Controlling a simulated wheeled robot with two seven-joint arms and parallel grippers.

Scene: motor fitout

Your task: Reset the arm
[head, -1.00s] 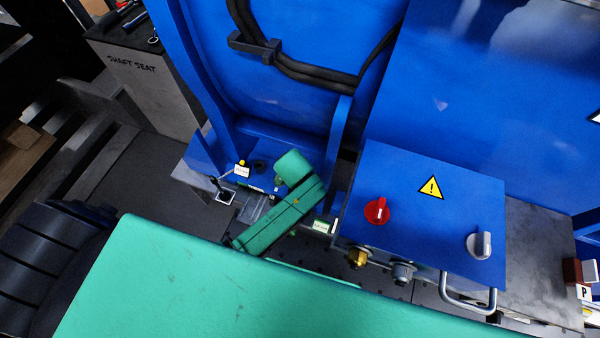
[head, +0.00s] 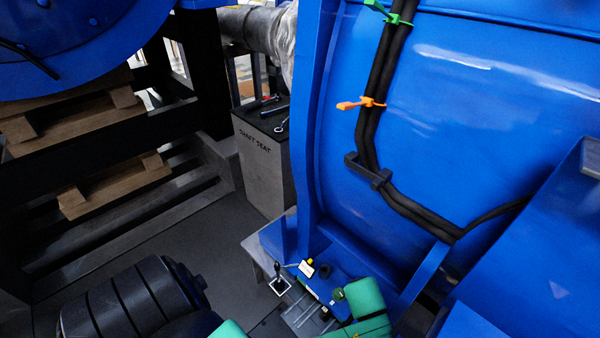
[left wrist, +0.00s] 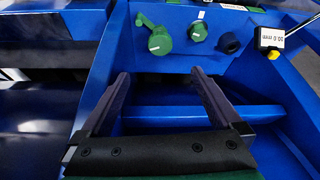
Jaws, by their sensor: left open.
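My left gripper (left wrist: 160,76) shows in the left wrist view with its two dark fingers well apart and nothing between them. Beyond the fingertips is a blue panel with a large green knob (left wrist: 160,42), a smaller green knob (left wrist: 198,31) and a dark blue knob (left wrist: 229,43). A yellow piece with a white "10.0 mm" label (left wrist: 272,38) is at the upper right. In the head view, part of my green left arm (head: 366,298) is at the bottom edge, beside the panel. My right gripper is not in view.
A large blue housing (head: 440,120) with black cables (head: 375,125) fills the right of the head view. A grey stand marked "SHAFT SEAT" (head: 262,175) is at its left.

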